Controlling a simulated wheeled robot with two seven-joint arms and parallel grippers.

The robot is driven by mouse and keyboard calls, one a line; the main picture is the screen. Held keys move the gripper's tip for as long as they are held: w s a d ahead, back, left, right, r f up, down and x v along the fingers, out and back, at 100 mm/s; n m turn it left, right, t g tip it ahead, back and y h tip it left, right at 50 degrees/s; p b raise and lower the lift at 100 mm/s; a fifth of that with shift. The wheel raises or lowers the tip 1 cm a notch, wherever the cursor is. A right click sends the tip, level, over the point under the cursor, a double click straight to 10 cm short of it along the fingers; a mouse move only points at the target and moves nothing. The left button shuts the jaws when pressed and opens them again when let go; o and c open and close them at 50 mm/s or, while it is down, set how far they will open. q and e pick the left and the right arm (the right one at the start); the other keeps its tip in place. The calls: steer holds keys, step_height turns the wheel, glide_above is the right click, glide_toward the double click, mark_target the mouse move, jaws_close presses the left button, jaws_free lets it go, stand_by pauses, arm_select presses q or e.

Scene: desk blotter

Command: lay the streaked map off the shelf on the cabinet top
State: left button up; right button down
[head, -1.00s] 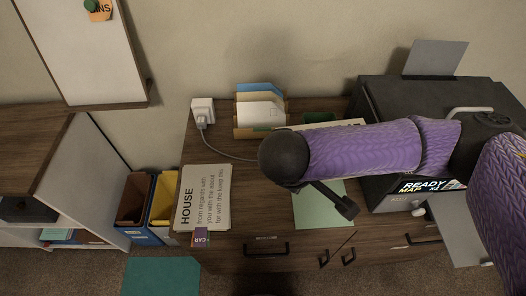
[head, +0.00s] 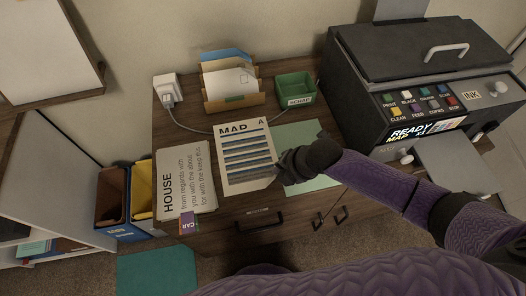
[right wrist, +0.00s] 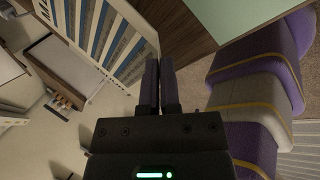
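The streaked map (head: 243,160), a cream sheet headed MAP with blue and grey bands, shows face up over the middle of the wooden cabinet top (head: 222,214) in the head view. My right gripper (head: 284,168) is at its lower right edge. In the right wrist view the fingers (right wrist: 160,72) are nearly together, and the map (right wrist: 103,38) reaches out from them to the upper left. It appears pinched. I cannot tell whether its far edge touches the wood. My left gripper is not in view.
A HOUSE sheet (head: 183,180) lies left of the map. A pale green sheet (head: 300,135) lies to its right. A letter holder (head: 232,101) and green scrap tray (head: 294,88) stand behind. The printer (head: 415,75) fills the right. Bins (head: 112,195) stand left.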

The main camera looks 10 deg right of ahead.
mark_target(273, 183)
step_height(273, 183, down, 6)
steer(key=shift+f+b, duration=0.1)
steer(key=shift+b, duration=1)
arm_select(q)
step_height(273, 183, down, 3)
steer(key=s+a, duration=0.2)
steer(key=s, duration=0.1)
arm_select(e)
steer(key=c, duration=1.2)
jaws_free()
steer(key=shift+c, duration=0.2)
steer(key=shift+o, duration=0.6)
steer(key=shift+r, duration=0.2)
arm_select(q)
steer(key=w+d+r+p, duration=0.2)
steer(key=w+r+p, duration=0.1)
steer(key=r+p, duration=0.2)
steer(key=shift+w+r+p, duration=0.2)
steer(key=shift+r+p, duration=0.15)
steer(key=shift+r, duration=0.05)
arm_select(e)
steer(key=v, duration=1.2)
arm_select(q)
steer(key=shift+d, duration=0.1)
